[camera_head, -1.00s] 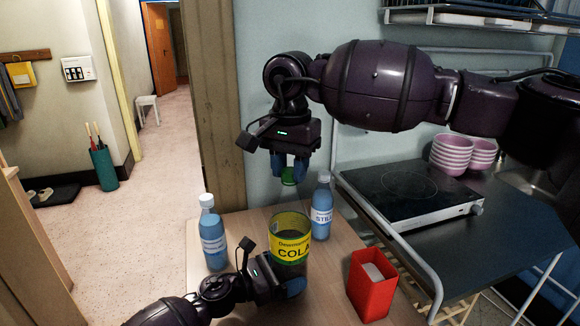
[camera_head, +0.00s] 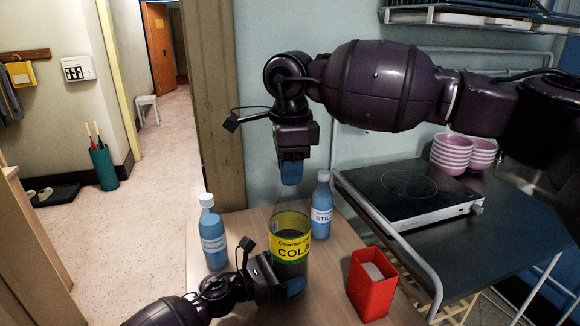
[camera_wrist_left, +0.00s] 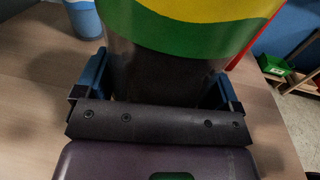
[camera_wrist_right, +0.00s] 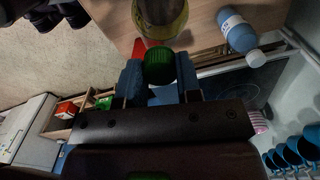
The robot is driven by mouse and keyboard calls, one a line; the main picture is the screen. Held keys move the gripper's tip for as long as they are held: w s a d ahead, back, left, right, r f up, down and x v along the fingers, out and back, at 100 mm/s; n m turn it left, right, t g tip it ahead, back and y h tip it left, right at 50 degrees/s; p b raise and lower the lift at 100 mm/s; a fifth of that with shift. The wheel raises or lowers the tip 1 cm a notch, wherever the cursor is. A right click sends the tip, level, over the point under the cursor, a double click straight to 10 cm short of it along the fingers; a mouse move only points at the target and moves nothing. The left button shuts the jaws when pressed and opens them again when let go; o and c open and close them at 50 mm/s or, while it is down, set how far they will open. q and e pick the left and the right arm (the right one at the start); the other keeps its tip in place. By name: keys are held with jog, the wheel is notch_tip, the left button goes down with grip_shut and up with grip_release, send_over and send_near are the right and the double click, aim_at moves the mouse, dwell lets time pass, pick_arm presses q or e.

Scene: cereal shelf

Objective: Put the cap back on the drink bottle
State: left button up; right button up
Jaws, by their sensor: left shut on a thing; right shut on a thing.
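The cola bottle (camera_head: 291,248), clear with a yellow and green label, stands upright on the wooden table. My left gripper (camera_head: 290,287) is shut around its lower part; the left wrist view shows the bottle's dark side (camera_wrist_left: 160,72) between the blue fingers. My right gripper (camera_head: 291,174) points down above the bottle, at its clear, faint neck. It is shut on the green cap (camera_wrist_right: 159,66), seen between its fingers in the right wrist view. In the head view the fingers hide the cap. I cannot tell whether the cap touches the bottle's mouth.
A blue bottle (camera_head: 213,238) stands left of the cola bottle and another (camera_head: 321,208) close on its right. A red container (camera_head: 371,285) stands at the table's right. A hotplate (camera_head: 405,192) and stacked bowls (camera_head: 452,155) are farther right.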

jog(key=m, duration=0.5)
jog(key=shift+m, duration=0.4)
jog(key=m, duration=0.4)
jog(key=o, duration=1.1)
notch_tip(320, 180, up, 12)
pick_arm(q)
jog(key=o, duration=1.5)
jog(key=shift+c, duration=0.2)
